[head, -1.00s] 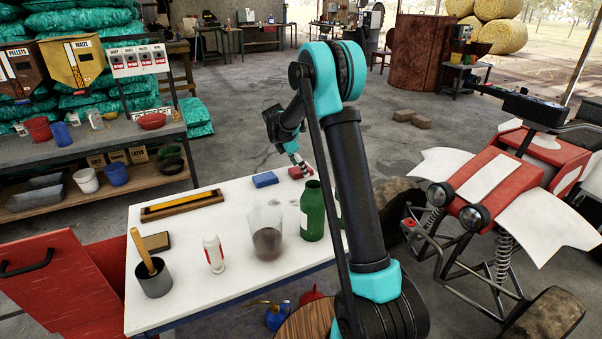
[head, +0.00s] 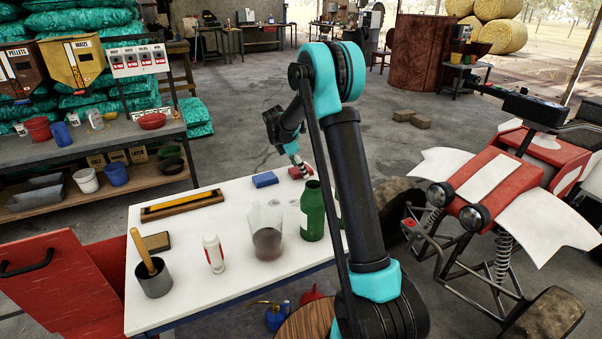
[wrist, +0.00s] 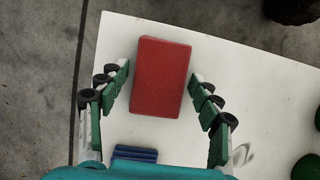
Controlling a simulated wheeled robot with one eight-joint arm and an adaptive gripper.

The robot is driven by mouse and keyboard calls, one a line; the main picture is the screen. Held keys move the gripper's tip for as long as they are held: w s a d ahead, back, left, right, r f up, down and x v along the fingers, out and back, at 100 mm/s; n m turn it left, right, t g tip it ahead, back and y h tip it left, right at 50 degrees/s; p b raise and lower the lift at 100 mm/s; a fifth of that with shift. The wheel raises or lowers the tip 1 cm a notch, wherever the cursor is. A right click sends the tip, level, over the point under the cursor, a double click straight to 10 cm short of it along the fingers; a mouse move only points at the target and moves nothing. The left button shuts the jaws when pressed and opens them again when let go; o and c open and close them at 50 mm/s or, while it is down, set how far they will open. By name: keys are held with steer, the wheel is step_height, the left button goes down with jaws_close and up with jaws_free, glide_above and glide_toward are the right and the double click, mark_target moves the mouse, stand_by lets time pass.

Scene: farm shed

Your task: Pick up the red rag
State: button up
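The red rag (wrist: 161,77) is a flat red rectangle on the white table (wrist: 110,40). In the wrist view it lies ahead of and between the fingers of my gripper (wrist: 160,88), which are spread wide with a gap on each side of the rag. In the head view the rag (head: 307,171) shows at the table's far right end, and my gripper (head: 299,165) is just above it, partly covering it. My gripper is open and empty. How high it is above the rag is hard to tell.
A blue folded rag (head: 265,179) lies left of the red one. A green bottle (head: 312,212) and a clear jug (head: 266,230) stand nearer. A wooden-framed tray (head: 183,204), a white-and-red bottle (head: 213,253) and a grey pot (head: 154,280) are further left. The table's edge is close to the rag.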

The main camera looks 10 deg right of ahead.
steer(key=c, duration=0.8)
step_height(320, 180, up, 21)
steer(key=shift+f, duration=0.2)
